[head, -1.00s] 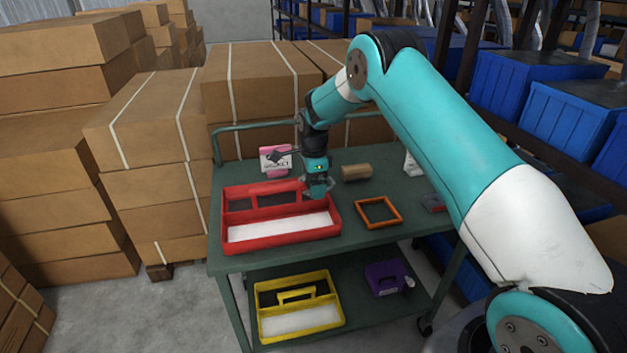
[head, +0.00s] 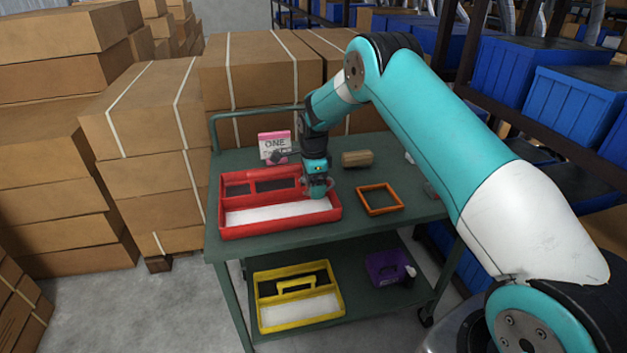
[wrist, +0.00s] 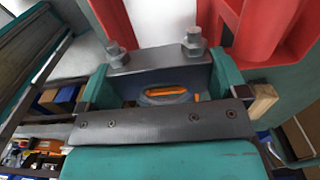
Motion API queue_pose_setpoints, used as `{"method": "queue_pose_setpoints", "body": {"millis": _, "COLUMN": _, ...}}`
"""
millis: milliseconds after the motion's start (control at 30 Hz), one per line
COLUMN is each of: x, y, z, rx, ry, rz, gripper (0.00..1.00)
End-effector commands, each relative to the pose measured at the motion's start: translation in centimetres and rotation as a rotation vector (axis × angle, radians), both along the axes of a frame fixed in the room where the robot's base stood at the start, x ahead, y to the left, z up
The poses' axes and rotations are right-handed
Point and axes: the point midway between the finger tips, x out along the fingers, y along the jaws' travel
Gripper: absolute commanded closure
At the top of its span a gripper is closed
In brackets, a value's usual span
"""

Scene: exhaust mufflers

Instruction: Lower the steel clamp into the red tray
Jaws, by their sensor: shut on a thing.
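The red tray (head: 280,226) sits on the green cart top, with narrow compartments at the back and a wide white-floored one in front. My gripper (head: 318,190) is low over the tray's right end, and the clamp cannot be made out there. In the wrist view my gripper (wrist: 160,75) is shut on the steel clamp (wrist: 135,62), a dark grey bar with two bolts, between its teal fingers. Red tray walls (wrist: 270,22) show just beyond the clamp. I cannot tell whether the clamp touches the tray.
An orange square frame (head: 380,211) lies right of the tray. A brown cylinder (head: 357,158) and a pink-and-white box (head: 275,144) stand behind. A yellow tray (head: 298,323) and a purple container (head: 385,268) are on the lower shelf. Stacked cartons (head: 150,130) stand left of the cart.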

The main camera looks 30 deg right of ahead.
Motion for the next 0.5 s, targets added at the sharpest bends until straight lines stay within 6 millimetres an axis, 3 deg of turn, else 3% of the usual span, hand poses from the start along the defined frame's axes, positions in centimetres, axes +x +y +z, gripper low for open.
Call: {"method": "queue_pose_setpoints", "body": {"millis": 500, "x": 0.1, "y": 0.0, "z": -2.8, "rx": 0.0, "ry": -0.002, "rz": 0.0, "gripper": 0.38}}
